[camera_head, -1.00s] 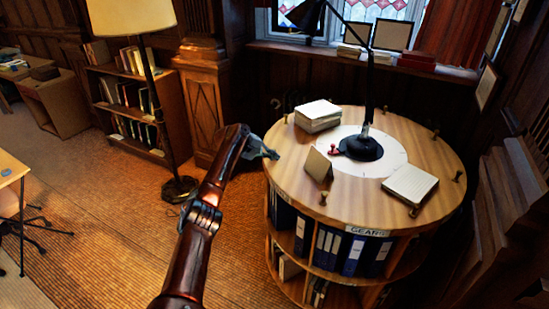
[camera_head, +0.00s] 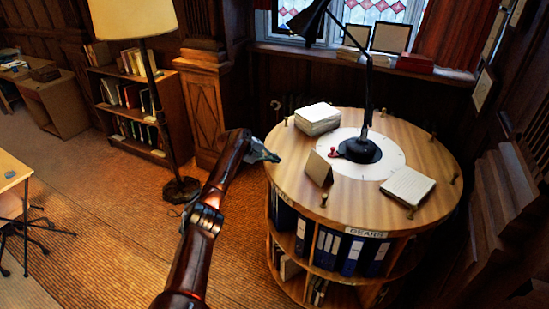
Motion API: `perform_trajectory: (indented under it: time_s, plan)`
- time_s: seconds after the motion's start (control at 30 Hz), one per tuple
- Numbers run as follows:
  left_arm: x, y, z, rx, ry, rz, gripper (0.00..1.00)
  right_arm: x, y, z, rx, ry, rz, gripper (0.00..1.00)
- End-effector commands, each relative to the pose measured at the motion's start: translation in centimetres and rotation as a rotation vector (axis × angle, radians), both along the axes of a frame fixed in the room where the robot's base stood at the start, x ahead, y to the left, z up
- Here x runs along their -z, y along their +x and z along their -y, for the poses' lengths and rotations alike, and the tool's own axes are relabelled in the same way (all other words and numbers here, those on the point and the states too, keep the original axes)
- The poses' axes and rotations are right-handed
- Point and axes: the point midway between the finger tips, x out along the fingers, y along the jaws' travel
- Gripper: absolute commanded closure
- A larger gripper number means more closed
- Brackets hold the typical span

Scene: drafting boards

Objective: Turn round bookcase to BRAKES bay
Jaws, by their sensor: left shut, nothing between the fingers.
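The round wooden bookcase (camera_head: 295,176) stands right of centre, with short brass pegs around its top edge. A GEARS label (camera_head: 365,232) is on its front rim, above a bay of blue and white binders (camera_head: 350,256). No BRAKES label is visible; the bookcase's far side is hidden. My left gripper (camera_head: 272,157) is shut and empty at the left edge of the top, between the back-left peg (camera_head: 286,121) and the front peg (camera_head: 323,199). I cannot tell whether it touches the rim. My right gripper is not in view.
On the top are a black desk lamp (camera_head: 358,151), a paper stack (camera_head: 317,119), a small standing card (camera_head: 318,168), a red-handled item (camera_head: 336,154) and an open pad (camera_head: 408,187). A floor lamp (camera_head: 160,110) and low bookshelf stand at left. Floor left of the bookcase is clear.

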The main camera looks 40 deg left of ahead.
Motion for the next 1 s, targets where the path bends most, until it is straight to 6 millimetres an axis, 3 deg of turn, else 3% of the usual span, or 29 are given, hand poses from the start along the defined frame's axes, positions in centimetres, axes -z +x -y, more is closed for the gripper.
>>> perform_trajectory:
  time_s: [0.37,1.0]
  plan:
    - [-1.0,-0.2,0.2,0.0,0.0,0.001,1.0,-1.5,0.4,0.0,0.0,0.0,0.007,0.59]
    - [-8.2,-0.2,0.2,0.001,-0.001,0.002,1.0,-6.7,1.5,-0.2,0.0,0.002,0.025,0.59]
